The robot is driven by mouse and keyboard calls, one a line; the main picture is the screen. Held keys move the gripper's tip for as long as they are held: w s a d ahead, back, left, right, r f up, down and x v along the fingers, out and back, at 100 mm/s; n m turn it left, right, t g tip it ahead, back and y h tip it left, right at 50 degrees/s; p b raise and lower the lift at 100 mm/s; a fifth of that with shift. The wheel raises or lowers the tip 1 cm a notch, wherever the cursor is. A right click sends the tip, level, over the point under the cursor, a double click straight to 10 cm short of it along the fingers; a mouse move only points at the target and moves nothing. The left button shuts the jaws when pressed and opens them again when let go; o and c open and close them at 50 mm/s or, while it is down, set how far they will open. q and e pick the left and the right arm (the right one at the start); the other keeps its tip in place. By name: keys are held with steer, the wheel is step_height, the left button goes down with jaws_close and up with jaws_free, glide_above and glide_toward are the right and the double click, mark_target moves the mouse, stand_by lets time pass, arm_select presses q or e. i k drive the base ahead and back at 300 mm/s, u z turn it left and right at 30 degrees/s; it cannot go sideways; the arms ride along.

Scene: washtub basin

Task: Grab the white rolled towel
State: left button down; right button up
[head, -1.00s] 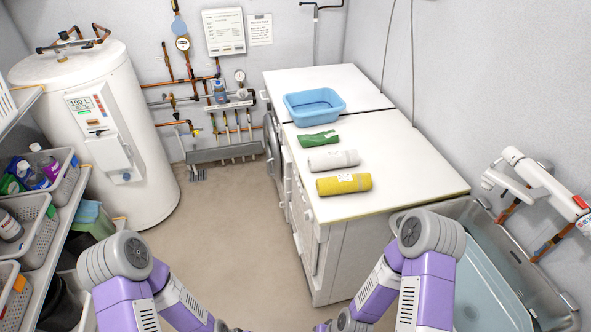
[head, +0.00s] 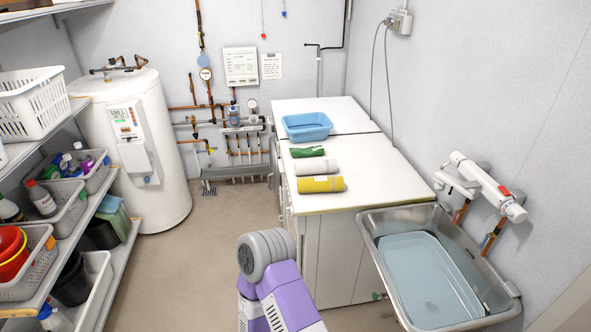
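The white rolled towel (head: 315,167) lies on the white worktop (head: 372,178), between a green folded cloth (head: 308,152) behind it and a yellow rolled towel (head: 321,184) in front of it. Nothing covers it from above. One of my purple and grey arms shows at the bottom middle, well short of the worktop in the picture. Neither of my grippers shows in the head view.
A blue basin (head: 306,126) stands farther back on the worktop. A metal sink (head: 366,222) with a light blue tub (head: 428,278) is at the right. Shelves with baskets (head: 30,103) line the left, and a white water heater (head: 160,170) stands behind. The floor between is clear.

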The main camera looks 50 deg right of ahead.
mark_target(313, 167)
steer(key=z, duration=0.2)
steer(key=i, duration=1.8)
steer(key=z, duration=1.4)
steer(key=i, duration=1.15)
steer(key=z, duration=1.2)
